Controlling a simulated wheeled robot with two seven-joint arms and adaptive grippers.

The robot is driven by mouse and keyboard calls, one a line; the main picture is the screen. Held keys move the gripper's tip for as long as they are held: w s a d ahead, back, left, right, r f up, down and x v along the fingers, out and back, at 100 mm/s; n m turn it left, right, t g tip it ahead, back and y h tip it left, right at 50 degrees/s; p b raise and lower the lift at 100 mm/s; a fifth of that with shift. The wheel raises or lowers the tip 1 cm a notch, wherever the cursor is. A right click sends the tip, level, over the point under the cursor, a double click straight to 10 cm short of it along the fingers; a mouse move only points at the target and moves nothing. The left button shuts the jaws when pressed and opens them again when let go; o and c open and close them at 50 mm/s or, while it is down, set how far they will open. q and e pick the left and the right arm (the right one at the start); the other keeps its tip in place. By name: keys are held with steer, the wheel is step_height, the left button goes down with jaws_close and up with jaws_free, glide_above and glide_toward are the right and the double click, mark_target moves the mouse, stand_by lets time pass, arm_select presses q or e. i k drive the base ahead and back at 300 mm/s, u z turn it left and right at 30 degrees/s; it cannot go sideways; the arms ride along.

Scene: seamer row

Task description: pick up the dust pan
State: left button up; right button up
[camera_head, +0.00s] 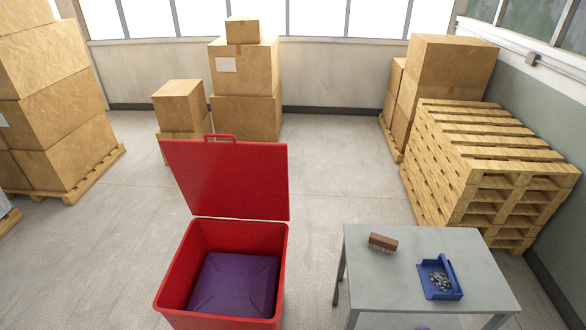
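A blue dust pan (432,291) lies on the right part of a grey table (365,285) in the head view. It holds a small heap of grey bits (440,281). Its raised blue edge or handle runs along its right side. Neither of my grippers shows in the head view, so nothing is seen touching the dust pan.
A brush (383,242) with a brown wooden back lies near the table's back edge. Left of the table stands an open red bin (280,262) with a purple inside and its lid raised. Stacked pallets (490,165) stand behind the table. Boxes (245,75) stand by the walls. Floor between is clear.

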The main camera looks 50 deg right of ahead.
mark_target(438, 280)
steer(key=z, duration=2.8)
steer(key=i, duration=1.4)
steer(key=z, duration=0.6)
